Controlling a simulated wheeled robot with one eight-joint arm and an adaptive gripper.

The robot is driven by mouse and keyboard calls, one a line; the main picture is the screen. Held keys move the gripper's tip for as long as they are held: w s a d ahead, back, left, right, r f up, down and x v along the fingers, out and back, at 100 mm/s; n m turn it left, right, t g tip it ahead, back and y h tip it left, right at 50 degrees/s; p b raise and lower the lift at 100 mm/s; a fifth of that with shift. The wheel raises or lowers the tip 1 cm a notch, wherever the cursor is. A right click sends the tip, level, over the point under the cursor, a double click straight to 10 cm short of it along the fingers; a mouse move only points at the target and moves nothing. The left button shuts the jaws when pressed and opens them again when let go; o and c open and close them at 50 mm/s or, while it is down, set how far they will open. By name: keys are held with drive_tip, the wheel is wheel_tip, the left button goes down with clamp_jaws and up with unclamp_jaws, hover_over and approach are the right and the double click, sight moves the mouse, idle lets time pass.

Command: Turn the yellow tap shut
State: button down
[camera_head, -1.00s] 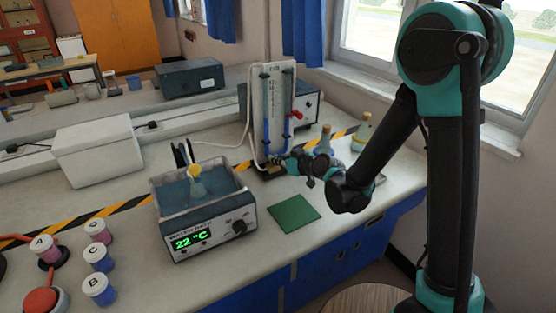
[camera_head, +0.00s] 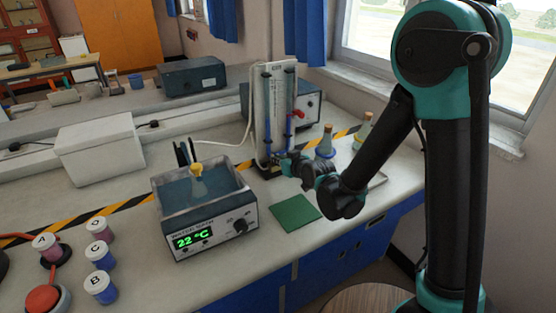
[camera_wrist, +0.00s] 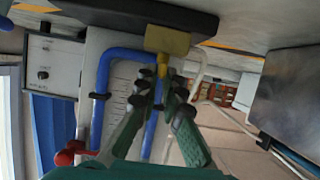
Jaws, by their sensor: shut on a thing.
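The yellow tap (camera_wrist: 165,42) shows in the wrist view at the base end of a panel with blue tubes. My gripper (camera_wrist: 161,78) has its two green-and-black fingers closed on the narrow yellow part below the wider yellow piece. In the head view my gripper (camera_head: 288,166) is at the foot of the tube stand (camera_head: 272,110). It hides the yellow tap there.
A red tap (camera_head: 297,114) sits higher on the stand and also shows in the wrist view (camera_wrist: 72,152). Stoppered flasks (camera_head: 326,142) stand right of my gripper. A water bath (camera_head: 205,215) and green mat (camera_head: 295,213) are in front.

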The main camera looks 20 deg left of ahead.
drive_tip(key=c, duration=1.9)
unclamp_jaws()
drive_tip(key=shift+c, duration=0.2)
drive_tip(key=v, duration=1.2)
drive_tip(key=shift+w+d, duration=0.1)
